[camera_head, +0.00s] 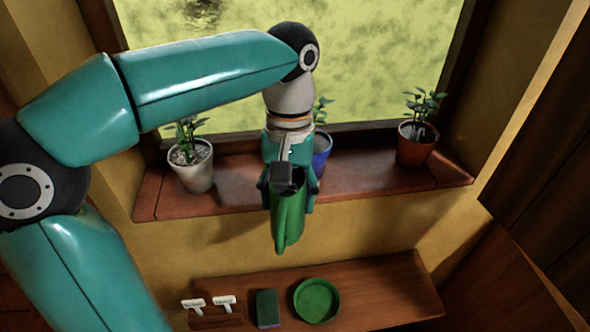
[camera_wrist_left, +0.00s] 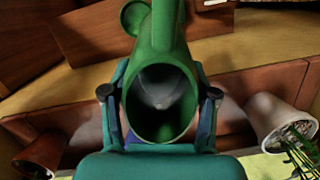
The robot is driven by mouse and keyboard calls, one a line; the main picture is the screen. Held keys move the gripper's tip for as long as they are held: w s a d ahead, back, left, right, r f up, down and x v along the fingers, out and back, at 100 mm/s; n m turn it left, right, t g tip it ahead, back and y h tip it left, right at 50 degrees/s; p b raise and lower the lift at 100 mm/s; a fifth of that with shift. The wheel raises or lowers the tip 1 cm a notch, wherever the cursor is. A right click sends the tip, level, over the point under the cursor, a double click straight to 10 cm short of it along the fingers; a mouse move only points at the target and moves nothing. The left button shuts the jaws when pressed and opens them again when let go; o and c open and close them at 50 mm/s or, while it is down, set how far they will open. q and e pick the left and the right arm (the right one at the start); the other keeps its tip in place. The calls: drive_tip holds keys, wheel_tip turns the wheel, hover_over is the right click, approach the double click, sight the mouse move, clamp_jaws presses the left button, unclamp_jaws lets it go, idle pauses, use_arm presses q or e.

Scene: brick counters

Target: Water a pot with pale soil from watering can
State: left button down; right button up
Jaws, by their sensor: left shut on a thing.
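My left gripper (camera_head: 290,190) is shut on the green watering can (camera_head: 289,218) and holds it in front of the sill. In the left wrist view the can's (camera_wrist_left: 160,38) open mouth faces the camera between the fingers, with a greyish patch inside. A white pot (camera_head: 194,178) with a plant and pale grey soil stands on the sill, left of the gripper. A blue pot (camera_head: 322,150) is mostly hidden behind the gripper. A terracotta pot (camera_head: 416,152) with a plant stands at the right; its soil shade is unclear. My right gripper is not in view.
The wooden window sill (camera_head: 365,180) has free room between the blue and terracotta pots. The window is behind the pots.

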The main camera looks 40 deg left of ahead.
use_arm(q)
drive_tip(key=shift+r+p, duration=0.2)
drive_tip(key=shift+p, duration=0.4)
drive_tip(key=shift+s+f, duration=0.1)
drive_tip(key=shift+f, duration=0.1)
drive_tip(key=shift+f+b, duration=0.4)
drive_tip(key=shift+b, duration=0.3)
drive_tip(key=shift+a+f+t+y+b, duration=0.1)
drive_tip(key=shift+f+t+y+b, duration=0.3)
drive_tip(key=shift+b, duration=0.6)
drive_tip(key=shift+w+a+f+t+b, duration=0.1)
drive_tip(key=shift+w+f+t+b, duration=0.25)
drive_tip(key=shift+f+b, duration=0.3)
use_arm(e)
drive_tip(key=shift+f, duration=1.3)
use_arm(q)
drive_tip(key=shift+s, duration=0.1)
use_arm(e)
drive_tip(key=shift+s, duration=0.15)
